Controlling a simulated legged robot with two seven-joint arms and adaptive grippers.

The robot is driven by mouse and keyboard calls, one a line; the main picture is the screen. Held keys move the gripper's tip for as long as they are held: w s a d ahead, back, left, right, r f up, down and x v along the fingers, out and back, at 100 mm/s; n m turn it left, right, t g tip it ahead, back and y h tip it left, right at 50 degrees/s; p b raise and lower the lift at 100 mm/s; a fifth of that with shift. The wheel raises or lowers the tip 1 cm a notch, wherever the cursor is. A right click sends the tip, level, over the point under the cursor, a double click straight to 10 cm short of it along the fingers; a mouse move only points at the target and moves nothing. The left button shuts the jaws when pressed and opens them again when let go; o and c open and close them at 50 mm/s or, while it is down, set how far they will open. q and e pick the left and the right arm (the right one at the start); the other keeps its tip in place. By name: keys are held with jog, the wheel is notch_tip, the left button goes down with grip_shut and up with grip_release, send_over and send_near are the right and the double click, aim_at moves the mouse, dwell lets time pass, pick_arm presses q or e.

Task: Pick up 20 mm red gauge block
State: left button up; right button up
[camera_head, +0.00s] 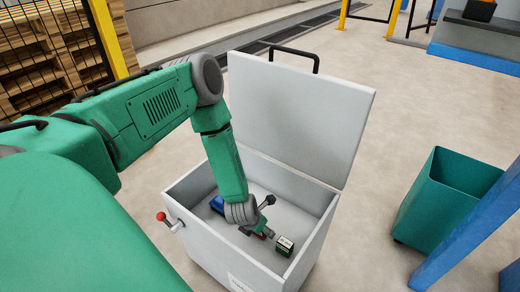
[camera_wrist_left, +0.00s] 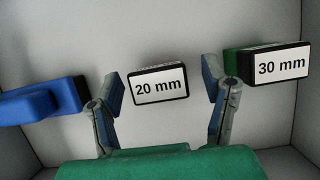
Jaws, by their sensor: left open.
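The 20 mm gauge block (camera_wrist_left: 160,85) shows its white label and dark edges in the left wrist view. In the head view a small red patch (camera_head: 263,237) shows beside the fingers; most of the block is hidden there. My left gripper (camera_wrist_left: 166,84) is open, with one finger on each side of the block. I see gaps between the fingers and the block, and cannot tell its exact height above the floor. In the head view the left gripper (camera_head: 261,229) reaches down inside the grey box (camera_head: 240,262). My right gripper is not in view.
A green 30 mm block (camera_wrist_left: 277,65) lies right of the right finger, close to it; the head view shows it too (camera_head: 285,246). A blue object (camera_wrist_left: 45,101) lies by the left finger. The box walls surround the gripper, and its lid (camera_head: 300,115) stands open behind.

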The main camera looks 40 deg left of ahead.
pick_arm(q)
jog(key=shift+c, duration=0.4)
jog(key=shift+a, duration=0.1)
jog(key=c, duration=1.2)
